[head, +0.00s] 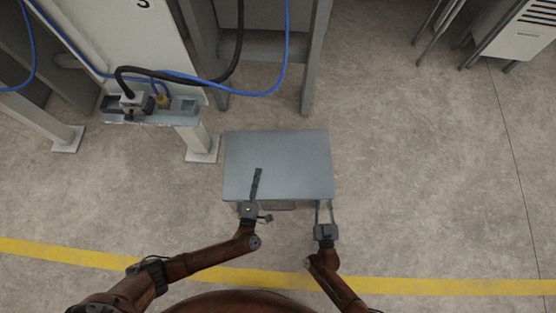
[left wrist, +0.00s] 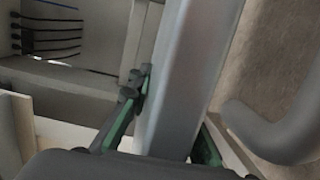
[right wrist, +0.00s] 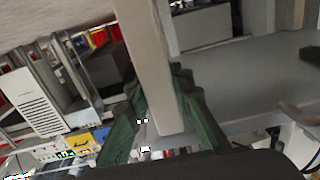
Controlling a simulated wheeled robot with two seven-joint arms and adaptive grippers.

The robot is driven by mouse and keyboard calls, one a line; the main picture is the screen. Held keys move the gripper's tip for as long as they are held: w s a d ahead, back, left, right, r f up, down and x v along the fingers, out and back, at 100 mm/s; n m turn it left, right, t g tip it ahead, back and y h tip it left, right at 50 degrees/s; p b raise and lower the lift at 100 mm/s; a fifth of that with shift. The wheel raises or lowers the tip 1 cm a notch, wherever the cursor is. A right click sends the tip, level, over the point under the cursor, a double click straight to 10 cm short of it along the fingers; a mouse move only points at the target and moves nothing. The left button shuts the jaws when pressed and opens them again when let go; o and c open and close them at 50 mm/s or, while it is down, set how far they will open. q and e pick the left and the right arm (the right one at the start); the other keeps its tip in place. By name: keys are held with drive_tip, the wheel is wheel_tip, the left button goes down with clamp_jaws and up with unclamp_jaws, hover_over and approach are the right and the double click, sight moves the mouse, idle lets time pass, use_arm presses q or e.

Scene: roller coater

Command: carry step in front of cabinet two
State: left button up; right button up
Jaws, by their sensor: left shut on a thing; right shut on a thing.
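The step (head: 278,163) is a grey-blue flat-topped platform in the middle of the head view, in front of my body. My left gripper (head: 249,207) is at its near left edge. In the left wrist view its green fingers are shut on a grey bar of the step (left wrist: 187,80). My right gripper (head: 324,212) is at the near right corner. In the right wrist view its fingers are shut on a pale leg of the step (right wrist: 145,55). The step's far legs are hidden. No cabinet is readable as number two.
A white cabinet (head: 125,45) with a partly cut-off number stands at the upper left, with a grey frame (head: 262,48) beside it. Blue and black cables hang there. A yellow floor line (head: 430,287) crosses near me.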

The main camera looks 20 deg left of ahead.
sight(329, 186)
use_arm(q)
clamp_jaws()
use_arm(e)
clamp_jaws()
